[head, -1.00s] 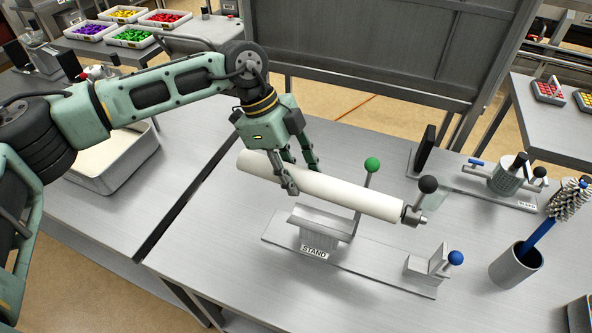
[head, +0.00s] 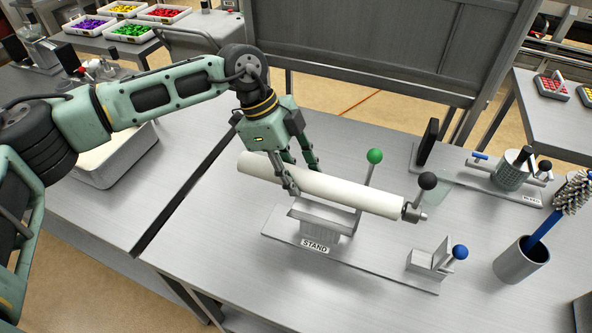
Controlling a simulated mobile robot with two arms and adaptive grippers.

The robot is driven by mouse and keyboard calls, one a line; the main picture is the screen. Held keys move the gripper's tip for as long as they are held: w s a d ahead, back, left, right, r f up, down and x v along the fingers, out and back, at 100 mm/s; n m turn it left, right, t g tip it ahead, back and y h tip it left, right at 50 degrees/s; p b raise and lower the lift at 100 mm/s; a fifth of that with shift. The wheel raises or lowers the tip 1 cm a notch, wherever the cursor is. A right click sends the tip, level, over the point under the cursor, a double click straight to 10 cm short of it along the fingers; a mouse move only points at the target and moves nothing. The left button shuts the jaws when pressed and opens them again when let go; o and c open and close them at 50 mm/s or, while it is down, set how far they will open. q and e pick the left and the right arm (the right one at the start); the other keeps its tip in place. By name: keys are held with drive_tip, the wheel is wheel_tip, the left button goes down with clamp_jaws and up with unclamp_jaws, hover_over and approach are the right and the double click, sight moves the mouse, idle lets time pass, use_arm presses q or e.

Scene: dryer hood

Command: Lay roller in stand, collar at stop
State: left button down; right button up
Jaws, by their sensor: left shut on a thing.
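My left gripper (head: 302,180) is shut on the white roller (head: 345,193), near its left-middle part. The roller lies lengthwise over the metal stand (head: 375,260), its right end tilted lower in the picture. A grey collar (head: 411,212) with a black ball knob (head: 427,181) is on its right end. The stand has a cradle (head: 325,216) under the roller's middle and an upright stop bracket (head: 432,258) with a blue ball at right. The collar appears left of and above the bracket, apart from it. I cannot tell whether the roller touches the cradle. My right gripper is not in view.
A green ball on a post (head: 374,157) rises behind the roller. A cup with a brush (head: 521,261) stands at right. A second fixture (head: 508,177) with a dark plate is behind. A grey bin (head: 117,165) stands at left. The table front is clear.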

use_arm(q)
drive_tip(key=b, duration=0.3)
hover_over(305, 213)
drive_tip(key=w+a, duration=0.1)
drive_tip(key=a, duration=0.1)
drive_tip(key=shift+f, duration=2.8)
drive_tip(key=shift+f+b, duration=0.25)
drive_tip(key=shift+b, duration=0.05)
drive_tip(key=shift+f, duration=0.4)
drive_tip(key=c, duration=1.6)
unclamp_jaws()
drive_tip(key=shift+o, duration=0.2)
drive_tip(key=shift+o, duration=0.9)
drive_tip(key=shift+f+b, duration=0.1)
drive_tip(key=shift+b, duration=0.2)
drive_tip(key=o, duration=0.6)
drive_tip(key=shift+c, duration=0.2)
drive_tip(key=shift+a, duration=0.1)
